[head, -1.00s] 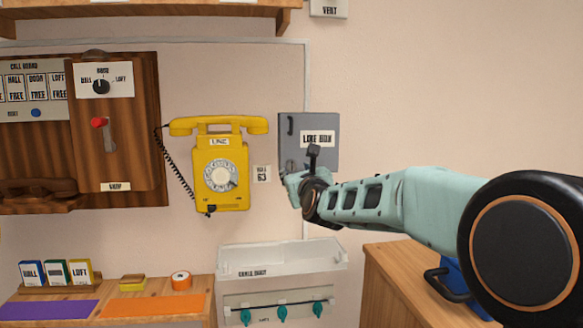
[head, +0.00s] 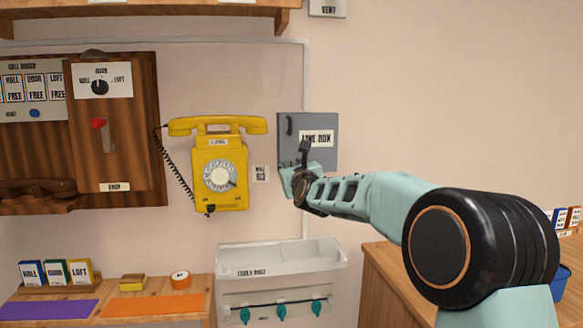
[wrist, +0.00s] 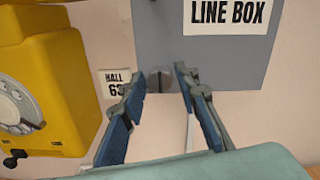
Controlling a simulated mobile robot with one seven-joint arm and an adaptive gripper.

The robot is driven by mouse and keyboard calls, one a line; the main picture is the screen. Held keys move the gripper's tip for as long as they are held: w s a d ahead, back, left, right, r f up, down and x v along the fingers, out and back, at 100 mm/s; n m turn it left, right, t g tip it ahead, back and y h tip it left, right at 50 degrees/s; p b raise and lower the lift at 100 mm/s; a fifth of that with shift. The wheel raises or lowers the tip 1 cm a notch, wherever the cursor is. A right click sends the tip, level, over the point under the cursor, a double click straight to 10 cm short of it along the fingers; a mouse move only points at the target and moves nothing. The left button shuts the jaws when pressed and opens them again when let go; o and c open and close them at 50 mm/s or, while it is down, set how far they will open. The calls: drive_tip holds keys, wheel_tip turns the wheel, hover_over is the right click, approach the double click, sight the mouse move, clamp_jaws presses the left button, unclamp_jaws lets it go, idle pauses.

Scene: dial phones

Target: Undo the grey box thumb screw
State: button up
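The grey box (head: 296,128), labelled LINE BOX, is mounted on the wall to the right of the yellow phone; its flat front (wrist: 170,30) fills the top middle of the wrist view. A small round grey thumb screw (wrist: 160,81) shows near the lower edge of that front. My gripper (wrist: 160,75) is open, with one blue-padded finger on each side of the screw and gaps visible between. I cannot tell how far the fingertips are from the box face. In the head view my gripper (head: 287,178) covers the box's lower left corner and hides the screw.
The yellow dial phone (head: 220,160) hangs close on the left, with a HALL 63 tag (head: 260,174) between it and the box. A white tray (head: 280,262) is below, with teal-handled pieces under it. A wooden cabinet (head: 385,285) stands at lower right.

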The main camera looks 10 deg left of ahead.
clamp_jaws()
